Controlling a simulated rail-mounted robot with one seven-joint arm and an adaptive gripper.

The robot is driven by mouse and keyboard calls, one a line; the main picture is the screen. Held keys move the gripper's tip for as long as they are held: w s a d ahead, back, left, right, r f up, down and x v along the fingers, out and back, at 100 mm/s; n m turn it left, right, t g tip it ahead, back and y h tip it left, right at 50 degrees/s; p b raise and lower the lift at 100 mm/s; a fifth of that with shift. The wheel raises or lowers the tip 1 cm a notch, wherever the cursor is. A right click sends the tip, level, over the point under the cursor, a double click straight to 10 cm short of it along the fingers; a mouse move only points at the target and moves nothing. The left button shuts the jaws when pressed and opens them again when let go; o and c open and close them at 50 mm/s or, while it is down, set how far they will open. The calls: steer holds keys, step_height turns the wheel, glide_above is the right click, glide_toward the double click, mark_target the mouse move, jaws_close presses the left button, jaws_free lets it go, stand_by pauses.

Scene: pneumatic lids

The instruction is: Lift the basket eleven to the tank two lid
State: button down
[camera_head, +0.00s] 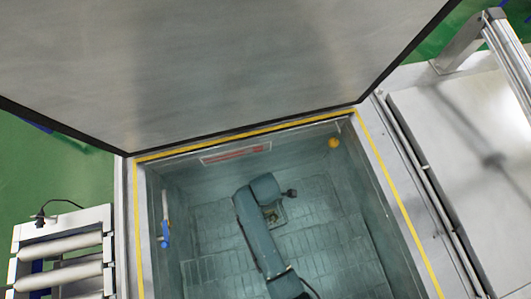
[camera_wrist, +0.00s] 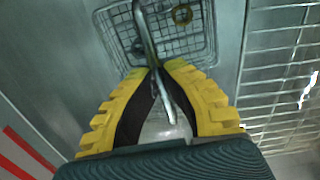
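A wire-mesh basket (camera_wrist: 195,45) is below my gripper in the wrist view, with a metal bar handle (camera_wrist: 143,28) rising from it. My gripper's yellow fingers (camera_wrist: 156,68) converge at their tips on this handle and appear shut on it. A small part of the basket (camera_head: 271,213) shows beside my wrist in the head view; my arm hides the rest. No number is readable on it. The basket is low inside an open tank (camera_head: 180,215) with a yellow-edged rim. A large grey lid (camera_head: 220,70) stands raised behind the tank.
A yellow ring (camera_wrist: 181,14) lies in the basket. A grid floor (camera_wrist: 285,60) is beside it. A closed metal cover (camera_head: 465,125) is right of the tank, and rollers (camera_head: 60,246) are at left. A blue fitting (camera_head: 165,235) hangs on the left wall.

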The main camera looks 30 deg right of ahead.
step_height(320, 180, up, 35)
steer(key=p, duration=2)
steer(key=shift+r+p, duration=0.15)
steer(key=shift+p, duration=0.2)
stand_by(3.7)
